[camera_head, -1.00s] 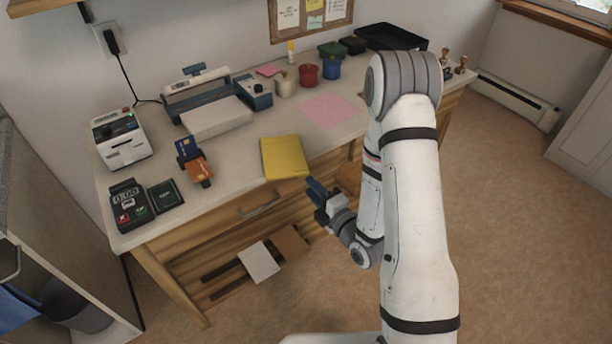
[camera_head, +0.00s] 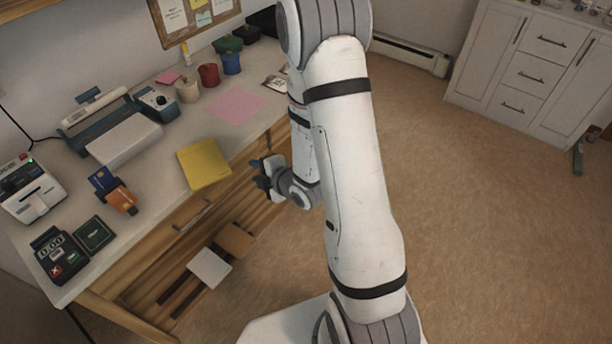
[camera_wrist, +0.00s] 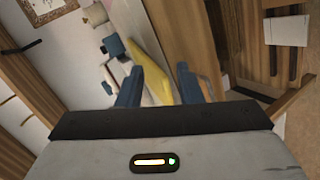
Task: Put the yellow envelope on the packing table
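The yellow envelope (camera_head: 205,164) lies flat near the front edge of a pale-topped wooden desk (camera_head: 145,172). My gripper (camera_head: 262,175) is just off the desk's front edge, to the right of the envelope and apart from it. In the wrist view my gripper (camera_wrist: 160,69) has its two blue fingers spread with nothing held between them. The yellow envelope (camera_wrist: 150,55) shows beyond the fingers, partly hidden by them. I cannot tell which piece of furniture is the packing table.
A pink sheet (camera_head: 236,104), cups, a laminator-like machine (camera_head: 118,137), a card holder (camera_head: 118,195) and a keypad terminal (camera_head: 58,255) stand on the desk. A drawer handle (camera_head: 193,214) juts from its front. A white cabinet (camera_head: 535,80) stands far right.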

